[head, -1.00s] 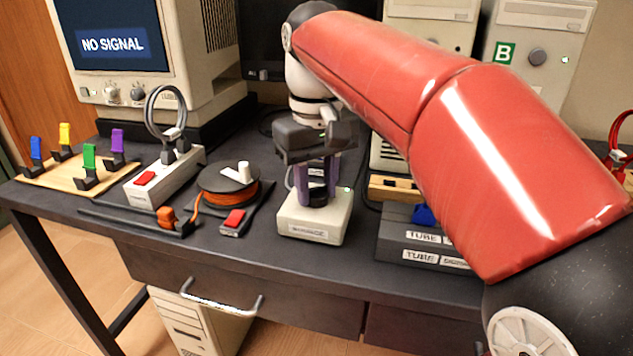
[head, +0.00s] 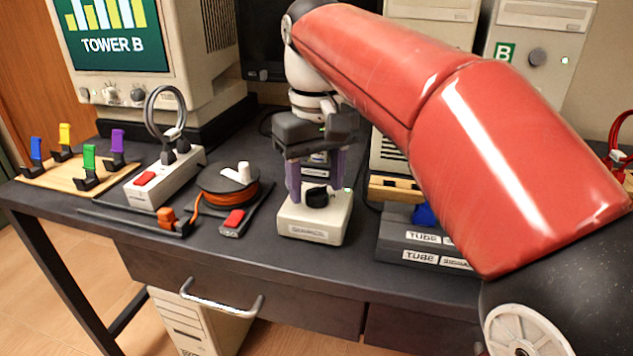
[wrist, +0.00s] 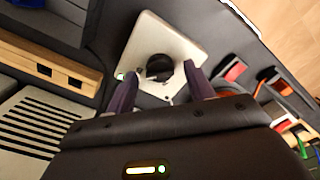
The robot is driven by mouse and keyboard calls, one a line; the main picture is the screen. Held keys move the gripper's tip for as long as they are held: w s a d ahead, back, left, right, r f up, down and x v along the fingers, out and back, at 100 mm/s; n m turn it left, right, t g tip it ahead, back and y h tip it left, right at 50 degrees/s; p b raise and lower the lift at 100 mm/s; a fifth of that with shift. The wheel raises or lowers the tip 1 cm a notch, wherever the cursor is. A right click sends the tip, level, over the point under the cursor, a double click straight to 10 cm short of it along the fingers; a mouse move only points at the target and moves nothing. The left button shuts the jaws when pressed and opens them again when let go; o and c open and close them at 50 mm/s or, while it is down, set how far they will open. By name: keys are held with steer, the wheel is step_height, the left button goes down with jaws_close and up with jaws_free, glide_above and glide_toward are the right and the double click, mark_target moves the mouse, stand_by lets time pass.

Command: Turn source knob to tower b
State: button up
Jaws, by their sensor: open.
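The source box is a beige box (head: 296,229) with a label reading SOURCE on its front, near the table's front edge. Its round black knob (head: 318,197) is on top and also shows in the wrist view (wrist: 159,67). My gripper (head: 316,200) is open, its two purple fingers on either side of the knob with gaps between. In the wrist view the fingertips lie just short of the knob. The monitor (head: 122,38) at the upper left shows TOWER B with yellow bars on green. The tower marked B (head: 541,75) stands at the back right.
A grey box with TUBE labels (head: 420,247) stands just right of the source box.

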mark_target(317, 188)
step_height(317, 188, up, 7)
steer(key=shift+r, duration=0.1)
stand_by(0.5)
